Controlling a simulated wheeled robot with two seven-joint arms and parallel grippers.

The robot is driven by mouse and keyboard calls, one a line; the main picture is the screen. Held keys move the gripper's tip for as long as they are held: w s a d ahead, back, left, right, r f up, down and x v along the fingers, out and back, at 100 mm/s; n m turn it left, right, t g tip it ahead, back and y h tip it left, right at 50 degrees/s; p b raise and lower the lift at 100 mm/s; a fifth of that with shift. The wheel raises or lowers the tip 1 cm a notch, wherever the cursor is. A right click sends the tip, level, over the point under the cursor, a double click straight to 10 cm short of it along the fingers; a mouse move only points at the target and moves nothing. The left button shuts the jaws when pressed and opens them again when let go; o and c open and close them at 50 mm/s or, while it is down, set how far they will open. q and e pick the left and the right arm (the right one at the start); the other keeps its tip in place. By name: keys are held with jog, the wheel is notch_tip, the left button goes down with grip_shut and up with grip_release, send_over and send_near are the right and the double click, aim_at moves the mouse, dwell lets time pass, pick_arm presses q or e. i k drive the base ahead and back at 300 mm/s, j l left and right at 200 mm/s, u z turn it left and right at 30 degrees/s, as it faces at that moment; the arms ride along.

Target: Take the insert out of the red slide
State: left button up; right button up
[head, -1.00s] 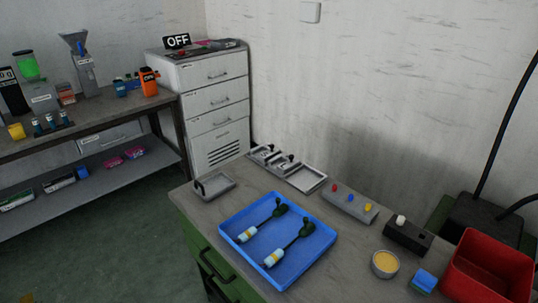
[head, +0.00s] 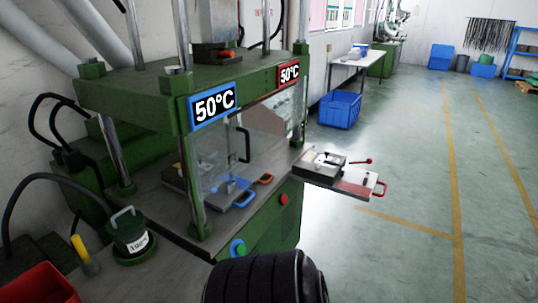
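The red slide (head: 357,187) sticks out of the right side of the green moulding machine (head: 130,85), with a red handle at its outer end. A grey metal block with a pale top (head: 322,164) sits on the slide, and a small red-knobbed lever reaches out from it. I cannot tell the insert apart from this block at this size. A second slide with a blue handle (head: 232,190) is inside the machine behind a clear guard. Neither of my grippers is in view; only a dark, rounded part, probably of my arm, shows at the bottom middle.
A labelled pot (head: 129,233) and a red bin (head: 38,285) stand at left. The floor right of the red slide is clear.

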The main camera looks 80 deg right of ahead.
aim_at(325, 160)
jog(key=z, duration=3.2)
jog(key=u, duration=0.85)
jog(key=i+l+u, duration=0.15)
jog(key=l+u, duration=0.25)
jog(key=l, duration=0.2)
jog(key=i+l+u, duration=0.1)
jog(key=l+u, duration=0.3)
jog(key=l, duration=0.2)
jog(key=l+u, duration=0.4)
jog(key=l, duration=0.2)
